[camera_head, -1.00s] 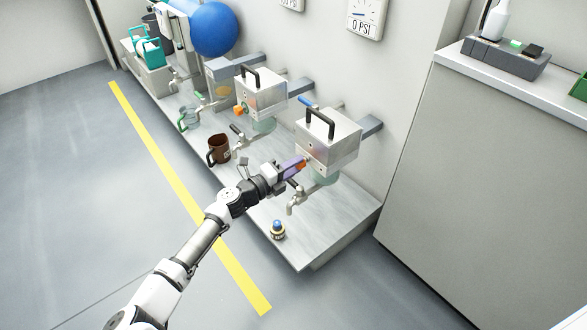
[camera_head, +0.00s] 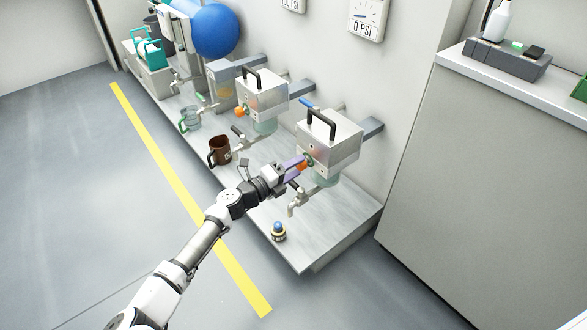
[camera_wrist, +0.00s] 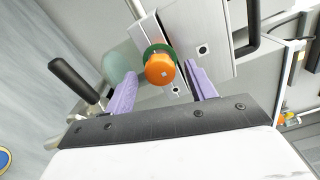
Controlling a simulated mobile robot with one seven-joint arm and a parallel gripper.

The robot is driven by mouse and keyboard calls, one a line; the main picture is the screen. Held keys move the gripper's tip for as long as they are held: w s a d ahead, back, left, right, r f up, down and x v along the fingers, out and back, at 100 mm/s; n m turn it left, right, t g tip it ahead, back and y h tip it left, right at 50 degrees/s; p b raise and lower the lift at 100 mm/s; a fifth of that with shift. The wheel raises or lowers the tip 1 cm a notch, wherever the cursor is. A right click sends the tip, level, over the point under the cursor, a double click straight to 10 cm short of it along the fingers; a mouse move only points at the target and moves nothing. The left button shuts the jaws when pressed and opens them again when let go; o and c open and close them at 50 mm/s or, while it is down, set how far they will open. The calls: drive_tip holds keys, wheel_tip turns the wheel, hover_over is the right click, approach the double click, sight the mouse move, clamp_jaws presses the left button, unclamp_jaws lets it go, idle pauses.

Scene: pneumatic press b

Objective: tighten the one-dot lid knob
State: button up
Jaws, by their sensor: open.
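The near metal box (camera_head: 328,143) has a black top handle, and an orange knob (camera_head: 302,167) with a green ring (camera_head: 309,160) on its front side. In the wrist view the orange knob (camera_wrist: 161,69) faces me with one small pale mark, and the green ring (camera_wrist: 157,50) shows behind it. My gripper (camera_head: 298,166) is at the knob, its purple fingers apart. In the wrist view my gripper (camera_wrist: 160,72) has one finger on each side of the knob, with gaps visible. I cannot tell whether the fingertips reach past the knob's face.
A tap (camera_head: 296,203) and a blue-topped round item (camera_head: 278,231) are near the bench's front end. A black lever (camera_wrist: 74,80) lies left of my fingers in the wrist view. A second box (camera_head: 262,95) with an orange knob and a brown mug (camera_head: 219,151) stand farther left.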

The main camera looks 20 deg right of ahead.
drive_tip(key=p+v, duration=0.2)
drive_tip(key=v, duration=1.1)
drive_tip(key=shift+a, duration=0.4)
drive_tip(key=shift+s, duration=0.1)
